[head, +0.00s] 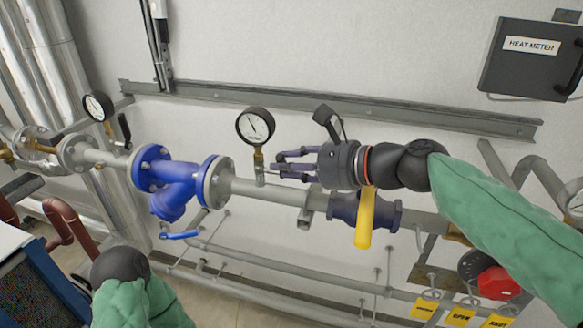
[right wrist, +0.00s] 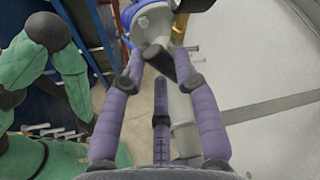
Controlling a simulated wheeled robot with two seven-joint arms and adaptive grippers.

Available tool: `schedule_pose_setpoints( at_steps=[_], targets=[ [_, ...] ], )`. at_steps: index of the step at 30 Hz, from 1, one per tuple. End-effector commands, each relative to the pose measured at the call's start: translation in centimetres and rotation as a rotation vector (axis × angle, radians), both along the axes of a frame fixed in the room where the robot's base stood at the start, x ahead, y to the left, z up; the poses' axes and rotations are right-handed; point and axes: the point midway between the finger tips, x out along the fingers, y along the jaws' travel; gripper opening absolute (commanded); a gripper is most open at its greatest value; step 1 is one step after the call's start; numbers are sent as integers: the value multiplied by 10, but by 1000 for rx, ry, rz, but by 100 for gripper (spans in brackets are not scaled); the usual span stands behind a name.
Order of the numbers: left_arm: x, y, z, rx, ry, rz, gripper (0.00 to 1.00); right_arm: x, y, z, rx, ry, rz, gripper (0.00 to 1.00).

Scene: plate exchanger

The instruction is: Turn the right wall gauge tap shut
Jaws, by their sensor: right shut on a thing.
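The right wall gauge (head: 256,125), round with a white dial and black rim, stands on the grey pipe in the head view. Its brass tap (head: 259,160) is just below the dial. My right gripper (head: 279,164) reaches in from the right, with its purple fingers at the tap. In the right wrist view its fingertips (right wrist: 160,72) close around a small dark piece (right wrist: 160,58), which looks like the tap's lever. The fingers hide most of the lever, so its angle is unclear. My left arm shows at the lower left of the head view, but its gripper does not.
A left gauge (head: 97,106) with a black-levered tap (head: 124,128) stands farther left. A blue strainer (head: 170,180) and blue lever (head: 179,235) are near the pipe. A yellow handle (head: 365,218) hangs below my right wrist. A heat meter box (head: 530,70) is upper right.

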Motion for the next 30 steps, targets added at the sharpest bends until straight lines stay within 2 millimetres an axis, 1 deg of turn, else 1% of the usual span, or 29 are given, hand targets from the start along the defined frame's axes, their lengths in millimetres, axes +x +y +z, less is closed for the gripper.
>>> schedule_pose_setpoints(
  at_steps=[3, 14, 15, 17, 18, 26, 30],
  targets=[
    [0, 0, -3, 0, 0, 0, 40, -1, 1, -2, -6, -13, 2, 0],
    [0, 0, -2, 0, 0, 0, 40, -1, 1, -1, -6, -16, 2, 0],
    [0, 0, -2, 0, 0, 0, 40, -1, 1, -1, -6, -16, 2, 36],
    [0, 0, -2, 0, 0, 0, 40, -1, 1, -1, -6, -16, 2, 53],
    [0, 0, -2, 0, 0, 0, 40, -1, 1, -1, -6, -16, 2, 56],
    [0, 0, -2, 0, 0, 0, 40, -1, 1, -1, -6, -16, 1, 56],
    [0, 0, -2, 0, 0, 0, 40, -4, -4, 1, -5, -17, 0, 56]
  ],
)
